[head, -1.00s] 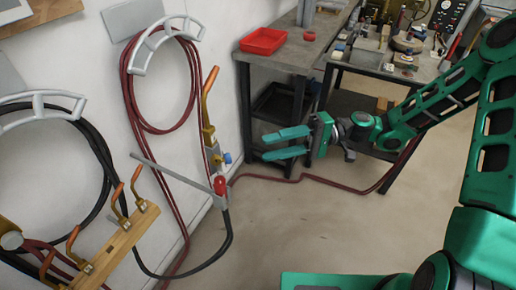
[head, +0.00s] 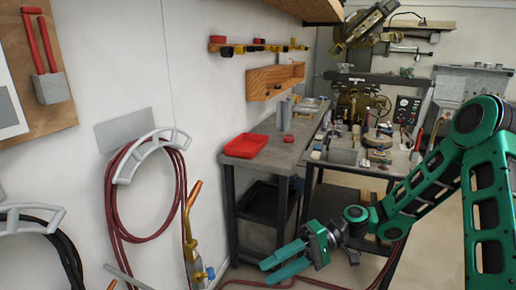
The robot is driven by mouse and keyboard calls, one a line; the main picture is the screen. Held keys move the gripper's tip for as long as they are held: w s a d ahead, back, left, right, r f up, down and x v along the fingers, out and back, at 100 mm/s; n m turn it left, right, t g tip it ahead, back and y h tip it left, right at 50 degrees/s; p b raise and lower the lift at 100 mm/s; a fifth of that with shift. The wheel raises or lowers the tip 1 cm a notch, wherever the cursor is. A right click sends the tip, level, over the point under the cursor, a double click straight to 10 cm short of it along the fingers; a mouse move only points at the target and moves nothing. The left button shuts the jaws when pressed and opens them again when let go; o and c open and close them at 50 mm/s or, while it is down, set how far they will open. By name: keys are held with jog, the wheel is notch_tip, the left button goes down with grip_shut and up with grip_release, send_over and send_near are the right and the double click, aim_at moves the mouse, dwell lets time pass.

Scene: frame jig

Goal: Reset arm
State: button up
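My gripper (head: 277,262) is in the head view, low and near the middle, at the end of my green arm. Its two green fingers point left and show a narrow gap between them, with nothing held. It hangs in the air in front of the grey workbench (head: 262,157), below the bench top. The arm reaches in from the right with its elbow raised.
A red tray (head: 246,145) sits on the bench. A cluttered table (head: 345,157) with tools stands beside it. Hoses hang on wall hooks (head: 152,150) at the left, next to a brass torch (head: 192,235). A red hose lies on the floor near my gripper.

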jog(key=s+d+f+m+t+h, duration=0.15)
jog(key=d+h, duration=0.35)
jog(key=d, duration=0.5)
jog(key=s+d+m+t+h, duration=0.2)
jog(key=d+h, duration=0.2)
jog(key=d, duration=0.6)
jog(key=s+d+r+m+t+h, duration=0.1)
jog(key=s+d+r+m+h, duration=0.1)
jog(key=s+d+r, duration=0.3)
jog(key=s+d+r+m+t+h, duration=0.1)
jog(key=s+d+r+m, duration=0.3)
jog(key=s+d, duration=0.5)
jog(key=shift+s+d+r+m+t+h, duration=0.45)
jog(key=shift+d+h, duration=0.35)
jog(key=shift+d, duration=0.35)
jog(key=shift+w, duration=0.1)
jog(key=shift+c, duration=0.9)
